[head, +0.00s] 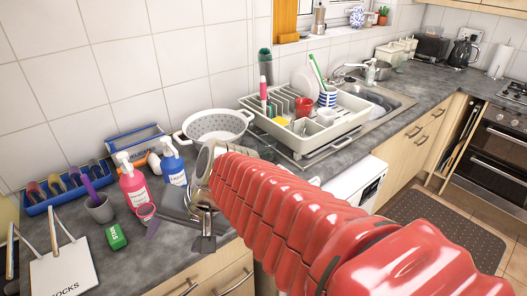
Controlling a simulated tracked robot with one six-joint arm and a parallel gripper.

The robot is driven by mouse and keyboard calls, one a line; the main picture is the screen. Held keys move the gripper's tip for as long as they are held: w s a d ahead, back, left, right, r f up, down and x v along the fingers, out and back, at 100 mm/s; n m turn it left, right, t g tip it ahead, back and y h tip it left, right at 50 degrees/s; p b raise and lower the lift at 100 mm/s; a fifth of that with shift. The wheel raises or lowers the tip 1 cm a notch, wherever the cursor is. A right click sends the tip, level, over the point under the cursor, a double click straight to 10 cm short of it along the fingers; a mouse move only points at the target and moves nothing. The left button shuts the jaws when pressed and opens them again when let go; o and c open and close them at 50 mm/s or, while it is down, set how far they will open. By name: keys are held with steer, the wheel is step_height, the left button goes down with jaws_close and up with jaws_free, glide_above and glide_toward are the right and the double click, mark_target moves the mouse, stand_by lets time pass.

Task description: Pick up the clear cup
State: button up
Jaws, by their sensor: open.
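My gripper (180,234) is open at the end of my red arm, low over the counter at the left. I see nothing held between the fingers. Another pale, cup-like thing (303,127) is in the white dish rack (350,123); I cannot tell whether it is clear. My arm hides part of the counter.
A white colander (215,125) is behind. A blue cutlery tray (68,188) lies left. Bare counter (165,258) shows near the front edge.

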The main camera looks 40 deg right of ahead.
steer(key=w+d+m+t+y, duration=0.1)
steer(key=w+d+m+t, duration=0.2)
steer(key=w+d+m, duration=0.4)
steer(key=m+t+h, duration=0.5)
steer(key=m+h, duration=0.4)
steer(key=m, duration=1.5)
glide_toward(271, 147)
steer(key=shift+w+d, duration=0.15)
steer(key=shift+d, duration=0.25)
steer(key=shift+w, duration=0.15)
steer(key=x, duration=0.8)
steer(key=shift+w+a+f, duration=0.15)
steer(key=shift+a+f, duration=0.05)
steer(key=shift+w+d, duration=0.1)
